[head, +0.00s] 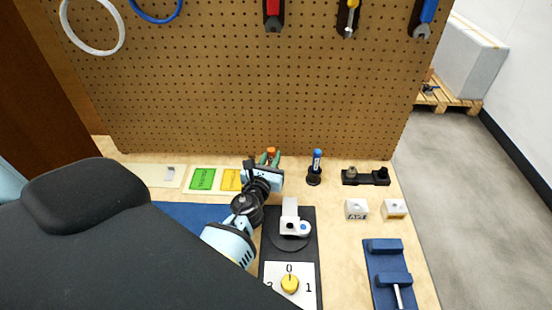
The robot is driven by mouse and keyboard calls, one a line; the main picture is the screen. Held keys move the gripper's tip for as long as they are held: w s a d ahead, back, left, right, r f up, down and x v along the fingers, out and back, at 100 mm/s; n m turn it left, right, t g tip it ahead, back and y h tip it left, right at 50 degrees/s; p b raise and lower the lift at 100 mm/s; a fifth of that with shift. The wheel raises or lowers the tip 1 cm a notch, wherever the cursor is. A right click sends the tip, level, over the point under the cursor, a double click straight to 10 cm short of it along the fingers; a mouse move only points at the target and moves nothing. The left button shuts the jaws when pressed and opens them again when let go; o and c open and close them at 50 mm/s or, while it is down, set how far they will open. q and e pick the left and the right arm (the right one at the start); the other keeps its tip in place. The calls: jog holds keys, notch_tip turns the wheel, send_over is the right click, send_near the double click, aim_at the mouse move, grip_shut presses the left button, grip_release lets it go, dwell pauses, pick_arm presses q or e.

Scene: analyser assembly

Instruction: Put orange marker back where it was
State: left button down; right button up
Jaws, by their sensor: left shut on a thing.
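The orange marker (271,151) shows only as a small orange tip at the back of the table, near the foot of the pegboard. My left gripper (270,158) is shut on it, with a greenish finger on each side. The gripper body and wrist hide the lower part of the marker, so I cannot tell whether it stands in a holder or is above the table. A blue marker (317,158) stands upright in a round black holder (314,178) to the right of the gripper. My right gripper is not in view.
The pegboard (250,95) rises close behind the gripper. Green (202,179) and yellow (231,180) cards lie left of it. A black rack (366,177), white blocks (356,209) and a blue fixture (386,246) stand right. A dial panel (305,272) lies in front.

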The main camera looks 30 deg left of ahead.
pick_arm(q)
jog(key=shift+f, duration=0.25)
jog(key=c, duration=1.3)
grip_release()
jog(key=shift+r, duration=0.1)
jog(key=shift+w+r, duration=0.1)
jog(key=shift+r, duration=0.2)
jog(key=v, duration=1)
jog(key=shift+s+d+f, duration=0.1)
jog(key=shift+s+f, duration=0.15)
jog(key=shift+s, duration=0.1)
jog(key=shift+s+d+r, duration=0.15)
jog(key=shift+s+d, duration=0.05)
jog(key=shift+s, duration=0.45)
